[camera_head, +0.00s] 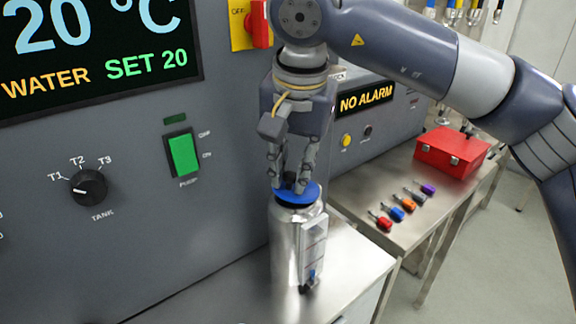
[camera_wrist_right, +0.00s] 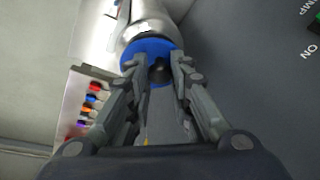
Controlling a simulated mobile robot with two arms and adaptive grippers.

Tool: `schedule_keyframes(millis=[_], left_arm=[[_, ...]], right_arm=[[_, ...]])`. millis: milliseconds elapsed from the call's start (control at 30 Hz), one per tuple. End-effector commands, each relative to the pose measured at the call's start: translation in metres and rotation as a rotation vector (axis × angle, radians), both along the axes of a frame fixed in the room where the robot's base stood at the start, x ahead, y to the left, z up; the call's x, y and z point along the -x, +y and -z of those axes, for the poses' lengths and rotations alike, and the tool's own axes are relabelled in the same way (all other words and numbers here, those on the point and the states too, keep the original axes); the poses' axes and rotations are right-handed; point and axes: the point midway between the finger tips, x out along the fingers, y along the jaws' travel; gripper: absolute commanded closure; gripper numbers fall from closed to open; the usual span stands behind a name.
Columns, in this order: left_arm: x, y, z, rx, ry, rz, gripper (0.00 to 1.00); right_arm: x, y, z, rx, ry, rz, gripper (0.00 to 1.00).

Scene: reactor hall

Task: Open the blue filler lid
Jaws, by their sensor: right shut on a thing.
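The blue filler lid (camera_head: 297,195) is a round disc with a dark knob at its centre, on top of a shiny metal cylinder (camera_head: 285,245). The cylinder stands upright on a metal bench against the grey panel. My right gripper (camera_head: 291,183) points down from above and is shut on the lid's dark knob. In the right wrist view the blue lid (camera_wrist_right: 150,50) lies at the fingertips, with the fingers (camera_wrist_right: 156,70) either side of the knob. The lid looks level on the cylinder; I cannot tell whether there is a gap beneath it. My left gripper is not in view.
A side table (camera_head: 365,180) holds several coloured-handled tools and a red box (camera_head: 452,150). The panel carries a tank knob (camera_head: 89,187) and a green pump switch (camera_head: 183,154).

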Motion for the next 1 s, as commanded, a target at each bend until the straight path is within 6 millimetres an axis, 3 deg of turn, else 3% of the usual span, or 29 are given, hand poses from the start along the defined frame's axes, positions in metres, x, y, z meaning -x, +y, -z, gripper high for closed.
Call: schedule_keyframes(millis=[367, 400, 467, 833, 1000], left_arm=[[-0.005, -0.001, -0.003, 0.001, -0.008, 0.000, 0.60], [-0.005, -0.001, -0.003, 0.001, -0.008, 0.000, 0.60], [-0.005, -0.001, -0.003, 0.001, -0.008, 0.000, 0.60], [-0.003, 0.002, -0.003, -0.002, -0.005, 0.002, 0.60], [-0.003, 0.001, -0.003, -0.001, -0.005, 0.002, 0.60]], right_arm=[[-0.002, -0.003, -0.002, -0.034, 0.021, -0.001, 1.00], [-0.002, -0.003, -0.002, -0.034, 0.021, -0.001, 0.71], [-0.002, -0.003, -0.002, -0.034, 0.021, -0.001, 0.59], [-0.001, -0.003, -0.004, -0.034, 0.020, 0.000, 0.59], [0.003, -0.004, -0.025, -0.036, 0.019, 0.001, 0.59]])
